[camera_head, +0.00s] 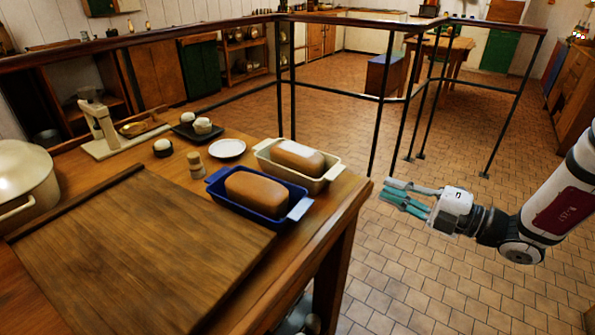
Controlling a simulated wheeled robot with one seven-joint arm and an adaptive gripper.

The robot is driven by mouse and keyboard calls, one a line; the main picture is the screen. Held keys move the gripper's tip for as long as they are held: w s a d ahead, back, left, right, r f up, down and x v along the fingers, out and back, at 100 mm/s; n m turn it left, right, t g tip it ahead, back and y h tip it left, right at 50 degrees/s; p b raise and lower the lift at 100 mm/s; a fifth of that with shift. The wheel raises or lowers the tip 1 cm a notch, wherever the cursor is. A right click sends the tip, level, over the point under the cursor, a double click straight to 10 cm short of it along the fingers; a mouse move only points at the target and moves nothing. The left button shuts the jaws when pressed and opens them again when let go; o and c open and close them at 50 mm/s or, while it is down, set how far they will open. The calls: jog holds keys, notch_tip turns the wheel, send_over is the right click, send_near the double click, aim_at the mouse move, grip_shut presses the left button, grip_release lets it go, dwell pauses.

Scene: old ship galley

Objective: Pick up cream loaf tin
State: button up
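The cream loaf tin (327,178) stands upright near the far right corner of the wooden table, with a brown loaf (298,156) in it. A blue loaf tin (255,207) with another brown loaf (252,191) stands just in front of it, very close; I cannot tell if they touch. My gripper (392,192) is to the right of the table's edge, over the tiled floor and apart from the cream tin. Its teal fingers point left toward the table. They look spread with nothing between them.
A wooden board (135,255) covers the table's front. A white saucer (227,149), a small shaker (196,164), a scale (101,130) and a cream pot (22,185) stand farther left. A dark railing (380,110) runs behind the table. Tiled floor lies open at right.

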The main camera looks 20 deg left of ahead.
aim_at(342, 171)
jog(key=x, duration=0.7)
jog(key=shift+a+b, duration=0.1)
jog(key=shift+b, duration=0.25)
jog(key=b+x, duration=0.1)
jog(key=x, duration=0.4)
jog(key=shift+f, duration=0.15)
grip_shut()
